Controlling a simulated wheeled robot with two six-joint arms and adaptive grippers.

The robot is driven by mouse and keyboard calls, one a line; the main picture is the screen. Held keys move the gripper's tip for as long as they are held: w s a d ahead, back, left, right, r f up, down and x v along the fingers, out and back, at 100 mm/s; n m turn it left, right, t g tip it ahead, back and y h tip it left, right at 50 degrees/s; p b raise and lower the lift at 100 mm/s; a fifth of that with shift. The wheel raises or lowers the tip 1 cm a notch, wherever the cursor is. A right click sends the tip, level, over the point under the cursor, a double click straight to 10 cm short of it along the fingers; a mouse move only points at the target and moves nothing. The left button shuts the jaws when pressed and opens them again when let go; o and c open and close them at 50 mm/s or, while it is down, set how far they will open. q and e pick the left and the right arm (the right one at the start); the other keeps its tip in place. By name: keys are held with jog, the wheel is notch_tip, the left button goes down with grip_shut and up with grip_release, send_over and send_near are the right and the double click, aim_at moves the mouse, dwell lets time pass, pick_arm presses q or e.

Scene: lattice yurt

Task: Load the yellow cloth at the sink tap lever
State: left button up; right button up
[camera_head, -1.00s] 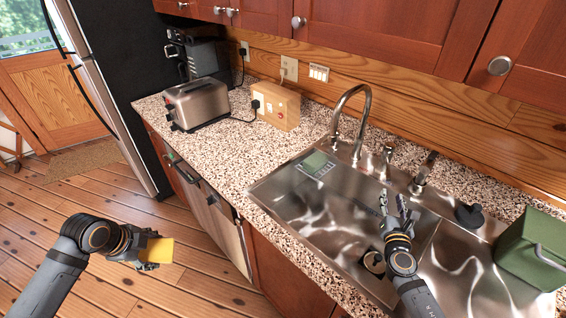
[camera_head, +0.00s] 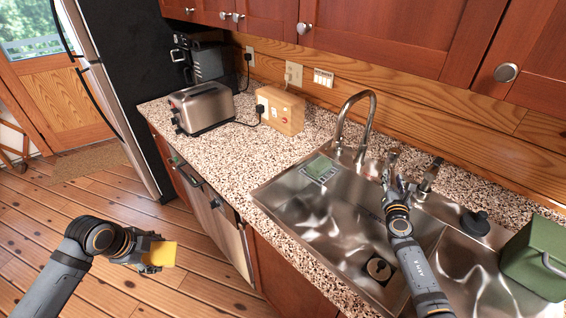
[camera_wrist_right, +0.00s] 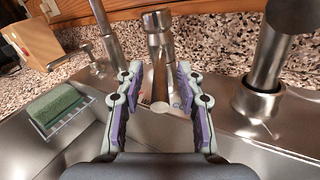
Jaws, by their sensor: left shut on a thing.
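My left gripper (camera_head: 148,252) is shut on the yellow cloth (camera_head: 163,254) and holds it out over the wooden floor, left of the counter. My right gripper (camera_head: 395,182) is over the back of the sink, at the tap lever (camera_head: 391,158). In the right wrist view the right gripper (camera_wrist_right: 158,88) is open, and the metal lever (camera_wrist_right: 160,78) lies between its two fingers, with a gap visible on each side. The lever's base stands on the sink's back ledge. The curved tap spout (camera_head: 371,108) rises left of it.
The steel sink (camera_head: 325,215) has a drain (camera_head: 379,268). A green sponge in a rack (camera_head: 319,168) sits at its left rim. A metal fitting (camera_head: 431,174) and green box (camera_head: 537,252) stand right. A toaster (camera_head: 203,108) and wooden box (camera_head: 280,110) stand on the counter.

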jog(key=shift+c, duration=0.4)
grip_shut()
